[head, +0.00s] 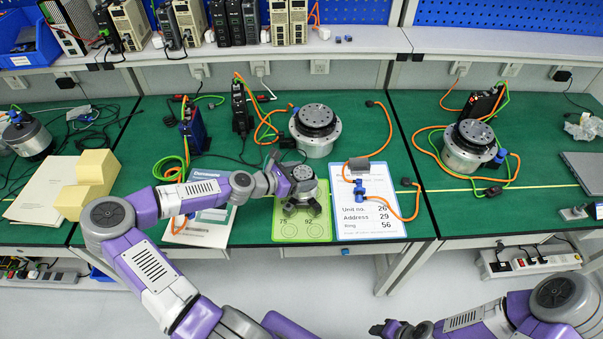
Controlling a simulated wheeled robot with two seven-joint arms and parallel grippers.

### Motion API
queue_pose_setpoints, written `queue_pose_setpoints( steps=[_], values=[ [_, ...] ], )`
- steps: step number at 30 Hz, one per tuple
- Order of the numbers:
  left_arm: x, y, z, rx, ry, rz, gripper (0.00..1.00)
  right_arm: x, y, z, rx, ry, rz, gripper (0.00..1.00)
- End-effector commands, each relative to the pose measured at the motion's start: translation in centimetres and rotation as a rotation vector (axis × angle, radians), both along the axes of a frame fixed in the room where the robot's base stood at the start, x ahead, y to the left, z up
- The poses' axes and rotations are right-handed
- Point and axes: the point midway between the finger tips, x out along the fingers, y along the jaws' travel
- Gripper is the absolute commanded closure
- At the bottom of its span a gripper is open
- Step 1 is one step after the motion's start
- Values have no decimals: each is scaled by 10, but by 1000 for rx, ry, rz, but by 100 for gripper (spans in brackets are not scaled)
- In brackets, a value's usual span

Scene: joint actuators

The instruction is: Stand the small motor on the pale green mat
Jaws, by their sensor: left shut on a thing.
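The small motor (302,174), a silver cylinder with a grey top, is upright over the far part of the pale green mat (302,230). My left gripper (297,190) reaches in from the left and is shut on the motor. The gripper and dark parts below hide the motor's lower side, so I cannot tell whether its base touches the mat. The mat lies at the bench's front edge, with the numbers 75 and 92 on it. My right gripper (386,328) is low at the bottom, away from the bench; its fingers are too small to judge.
A white card (368,222) with printed numbers lies right of the mat, with a blue connector (359,190) and orange cable on it. A large motor (315,130) stands behind. A booklet (203,225) and yellow foam blocks (90,183) are at left.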

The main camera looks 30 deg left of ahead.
Motion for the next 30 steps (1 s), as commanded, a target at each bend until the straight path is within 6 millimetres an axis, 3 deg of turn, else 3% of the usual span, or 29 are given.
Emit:
queue_pose_setpoints(
  steps=[5,14,26,27,30],
  values=[
    [2,-1,-5,0,-8,-1,100,0,0,-3,0,0,0,57],
    [2,-1,-38,0,-8,0,100,0,0,-15,0,0,0,57],
    [2,-1,-41,0,-8,0,100,0,0,-15,0,0,0,57],
    [1,0,-43,0,-1,1,16,0,0,-15,0,0,0,57],
    [1,0,-43,0,-1,1,1,0,0,-15,0,0,0,57]
  ],
)
